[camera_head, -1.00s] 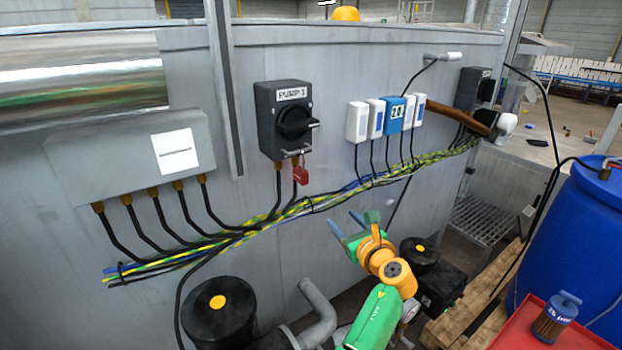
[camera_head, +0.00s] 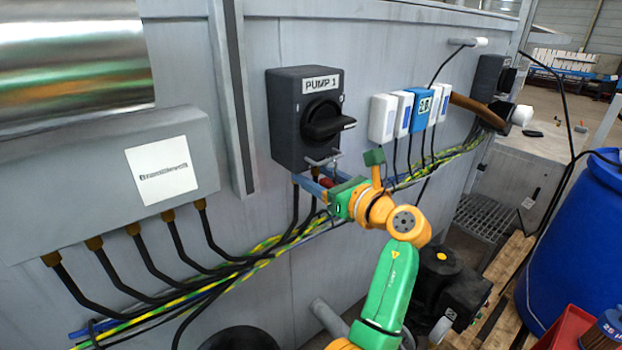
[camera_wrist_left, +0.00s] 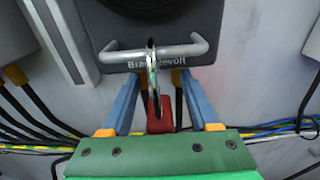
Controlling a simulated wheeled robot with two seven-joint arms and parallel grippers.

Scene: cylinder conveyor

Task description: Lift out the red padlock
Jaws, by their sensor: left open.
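The small red padlock (camera_head: 326,183) hangs under the dark PUMP 1 switch box (camera_head: 290,120), partly hidden by my gripper in the head view. In the left wrist view, the red padlock body (camera_wrist_left: 159,115) hangs from its metal shackle, which loops around a grey bar (camera_wrist_left: 120,58) on the box's lower edge. My left gripper (camera_head: 312,181) is open, its blue fingers pointing at the box. In the left wrist view, the fingers (camera_wrist_left: 157,80) lie on either side of the padlock with gaps on both sides. My right gripper is not in view.
Black cables and a yellow-green cable bundle (camera_head: 255,252) run along the wall close below the gripper. White and blue modules (camera_head: 421,109) sit to the right on the wall. A grey junction box (camera_head: 70,190) is at the left. A blue barrel (camera_head: 580,235) stands at the right.

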